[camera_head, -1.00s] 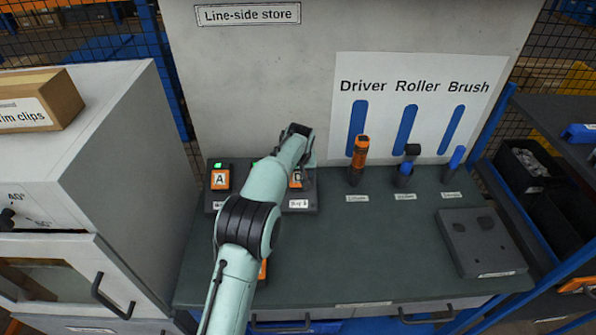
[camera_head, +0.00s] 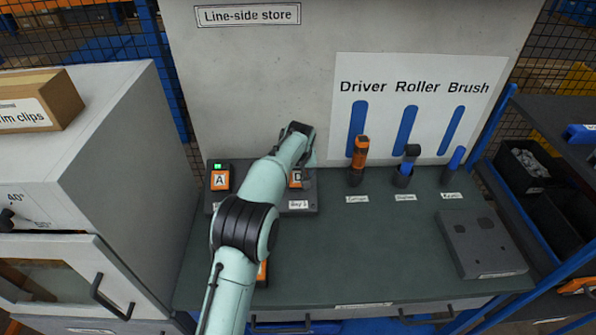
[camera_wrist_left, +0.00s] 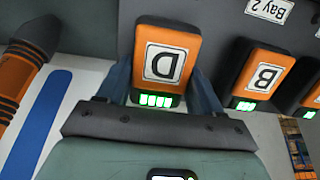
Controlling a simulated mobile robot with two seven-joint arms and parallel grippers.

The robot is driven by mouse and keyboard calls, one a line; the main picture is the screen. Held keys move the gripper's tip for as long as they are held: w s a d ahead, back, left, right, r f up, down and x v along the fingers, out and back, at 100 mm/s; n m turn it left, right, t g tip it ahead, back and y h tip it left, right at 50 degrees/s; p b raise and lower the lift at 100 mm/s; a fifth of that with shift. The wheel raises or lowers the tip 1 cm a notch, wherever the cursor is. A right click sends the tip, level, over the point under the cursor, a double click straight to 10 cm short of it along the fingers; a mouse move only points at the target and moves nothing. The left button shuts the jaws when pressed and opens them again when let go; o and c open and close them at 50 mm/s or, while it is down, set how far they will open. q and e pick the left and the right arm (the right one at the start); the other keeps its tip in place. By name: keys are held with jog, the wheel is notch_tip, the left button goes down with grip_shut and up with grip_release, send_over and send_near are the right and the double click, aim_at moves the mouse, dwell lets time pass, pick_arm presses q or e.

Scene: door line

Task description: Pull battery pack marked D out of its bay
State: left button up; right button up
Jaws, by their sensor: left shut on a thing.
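Battery pack D (camera_head: 296,181) is orange and dark, at the right end of the charger block (camera_head: 303,206) on the bench, mostly hidden behind my left arm. It shows upside down in the left wrist view (camera_wrist_left: 165,62), with a lit green row of lights. My left gripper (camera_head: 307,166) is shut on pack D, with one finger on each side of it in the left wrist view (camera_wrist_left: 163,92). I cannot tell whether the pack is fully seated. Pack B (camera_wrist_left: 263,75) stands beside it. Pack A (camera_head: 220,180) stands at the block's left end. My right gripper is not in view.
The driver (camera_head: 359,158), roller (camera_head: 406,165) and brush (camera_head: 453,165) stand right of the charger. A grey plate (camera_head: 483,242) lies at the bench's right. An orange item (camera_head: 262,271) is partly hidden by my arm. A wall rises behind; the bench middle is clear.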

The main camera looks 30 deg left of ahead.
aim_at(298, 173)
pick_arm(q)
jog(key=shift+s+v, duration=0.15)
jog(key=shift+v, duration=1.25)
jog(key=shift+s+v, duration=0.15)
jog(key=shift+v, duration=1.3)
jog(key=shift+d+f, duration=0.15)
